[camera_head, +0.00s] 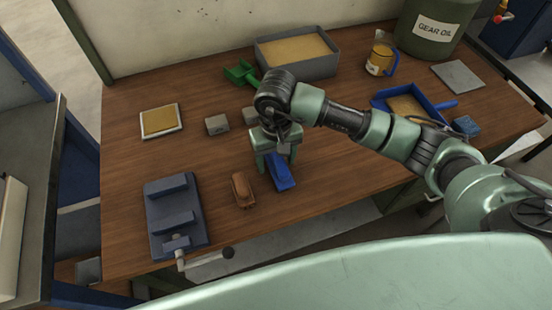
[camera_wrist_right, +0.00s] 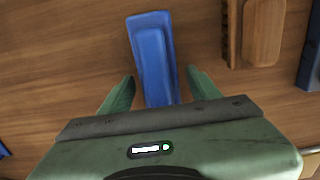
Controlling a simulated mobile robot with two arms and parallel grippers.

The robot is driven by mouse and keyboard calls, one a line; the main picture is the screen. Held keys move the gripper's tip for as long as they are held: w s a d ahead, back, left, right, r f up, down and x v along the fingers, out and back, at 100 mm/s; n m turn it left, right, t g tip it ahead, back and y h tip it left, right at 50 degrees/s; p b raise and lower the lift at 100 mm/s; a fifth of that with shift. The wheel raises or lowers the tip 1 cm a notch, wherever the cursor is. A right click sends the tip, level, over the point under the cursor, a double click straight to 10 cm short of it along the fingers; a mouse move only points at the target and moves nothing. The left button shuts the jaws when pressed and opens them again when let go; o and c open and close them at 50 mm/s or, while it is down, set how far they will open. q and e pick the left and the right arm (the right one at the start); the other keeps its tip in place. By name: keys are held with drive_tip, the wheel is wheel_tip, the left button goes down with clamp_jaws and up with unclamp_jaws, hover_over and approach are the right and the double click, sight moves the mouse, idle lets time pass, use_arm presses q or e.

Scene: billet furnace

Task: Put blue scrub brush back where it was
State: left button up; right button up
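The blue scrub brush (camera_head: 282,178) lies on the wooden table, just right of a brown wooden brush (camera_head: 241,190). It also shows in the right wrist view (camera_wrist_right: 152,50), lying lengthwise between the fingers. My right gripper (camera_head: 276,165) is low over the far end of the blue brush. In the wrist view my right gripper (camera_wrist_right: 160,76) is open, with a finger on either side of the brush and a small gap on each side. Part of the brush is hidden under the gripper. My left gripper is not in view.
A blue vice (camera_head: 160,205) stands at the table's front left. A grey bin of sand (camera_head: 328,66) and a green scoop (camera_head: 242,73) are at the back. A blue dustpan (camera_head: 432,105), a blue block (camera_head: 466,125) and a jug (camera_head: 379,62) are on the right.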

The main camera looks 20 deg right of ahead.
drive_tip(key=shift+r, duration=0.15)
wheel_tip(320, 180, up, 11)
drive_tip(key=b, duration=0.3)
drive_tip(key=shift+r, duration=0.5)
drive_tip(key=shift+s, duration=0.1)
